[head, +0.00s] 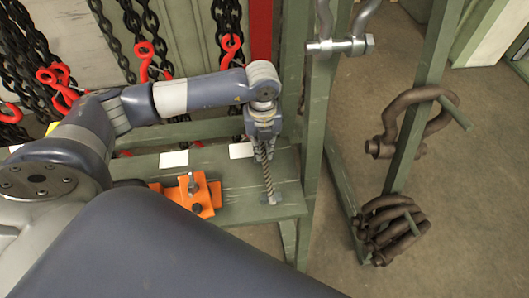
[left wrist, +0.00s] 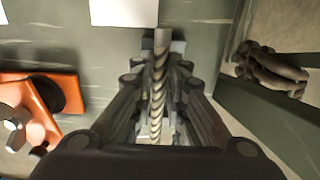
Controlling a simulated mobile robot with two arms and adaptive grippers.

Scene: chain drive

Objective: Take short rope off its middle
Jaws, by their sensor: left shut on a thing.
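The short rope (head: 268,184) is a thin twisted grey-brown length. In the head view it runs nearly upright from my left gripper (head: 264,150) down to the right end of a green shelf (head: 235,196). Its lower end is by a small grey patch on the shelf; I cannot tell whether it touches. In the left wrist view the rope (left wrist: 158,92) lies between the two fingers of my left gripper (left wrist: 160,100), which is shut on it. The fingers hide part of the rope. My right gripper is not in view.
An orange clamp (head: 203,198) sits on the shelf left of the rope. White labels (head: 241,150) are on the shelf. Black chains with red hooks (head: 145,55) hang behind. A green post (head: 314,150) stands close right, with rusty shackles (head: 388,228) beyond.

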